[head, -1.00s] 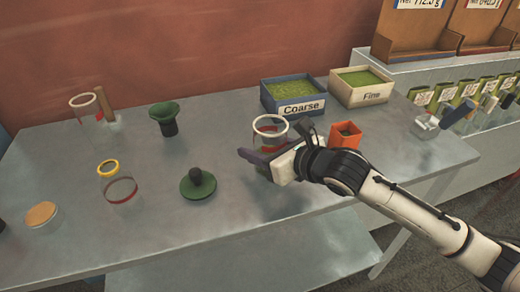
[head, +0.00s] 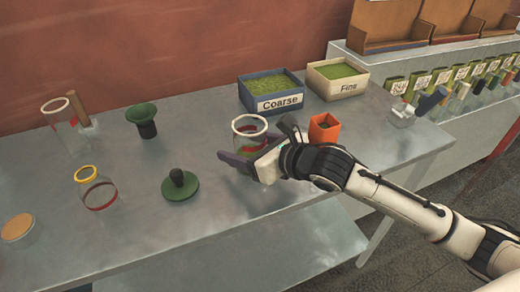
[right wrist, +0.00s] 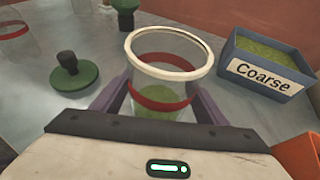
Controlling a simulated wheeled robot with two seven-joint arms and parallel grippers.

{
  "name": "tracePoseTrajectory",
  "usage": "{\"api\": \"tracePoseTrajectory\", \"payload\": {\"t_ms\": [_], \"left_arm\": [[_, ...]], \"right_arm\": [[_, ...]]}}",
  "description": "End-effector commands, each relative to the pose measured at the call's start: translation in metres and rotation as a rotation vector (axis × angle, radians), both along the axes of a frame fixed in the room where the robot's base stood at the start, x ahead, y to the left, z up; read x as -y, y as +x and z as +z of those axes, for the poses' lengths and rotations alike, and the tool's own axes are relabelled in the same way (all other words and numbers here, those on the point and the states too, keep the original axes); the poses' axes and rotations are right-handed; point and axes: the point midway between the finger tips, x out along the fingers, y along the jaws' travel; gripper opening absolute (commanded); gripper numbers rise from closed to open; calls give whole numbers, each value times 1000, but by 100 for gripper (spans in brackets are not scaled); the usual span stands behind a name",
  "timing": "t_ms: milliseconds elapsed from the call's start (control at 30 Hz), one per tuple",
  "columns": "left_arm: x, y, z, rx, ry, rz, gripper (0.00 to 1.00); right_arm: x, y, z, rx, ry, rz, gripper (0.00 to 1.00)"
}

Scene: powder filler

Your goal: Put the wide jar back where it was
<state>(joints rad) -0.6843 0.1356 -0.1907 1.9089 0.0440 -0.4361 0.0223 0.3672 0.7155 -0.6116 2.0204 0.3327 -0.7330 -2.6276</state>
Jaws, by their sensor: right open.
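A wide clear jar (head: 250,140) with a white rim and a red band stands on the grey table near the box marked Coarse. Green powder shows low inside it in the right wrist view (right wrist: 160,98). My right gripper (head: 257,150) is open, with one purple finger on either side of this jar. In the right wrist view the fingers (right wrist: 160,108) flank the jar's lower part; whether they touch it I cannot tell. Another white-rimmed jar (head: 57,118) stands at the far left, and a yellow-rimmed jar (head: 96,188) stands nearer. My left gripper is not in view.
The Coarse box (head: 272,92) and Fine box (head: 338,78) stand behind. An orange open box (head: 324,130) is close beside my right gripper. Front table space is free.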

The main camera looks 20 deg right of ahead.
Motion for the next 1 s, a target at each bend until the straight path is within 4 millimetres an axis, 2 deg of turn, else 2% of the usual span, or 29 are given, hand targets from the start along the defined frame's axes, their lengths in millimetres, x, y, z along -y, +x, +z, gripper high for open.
{"api": "tracePoseTrajectory", "payload": {"t_ms": [300,500,700,1000], "left_arm": [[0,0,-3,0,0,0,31],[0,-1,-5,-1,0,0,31],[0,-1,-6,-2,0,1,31],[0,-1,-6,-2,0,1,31]], "right_arm": [[27,-58,25,1,-7,1,67],[38,-81,36,-1,-4,0,67],[41,-91,41,-1,-1,0,67],[41,-91,42,0,0,0,67]]}}
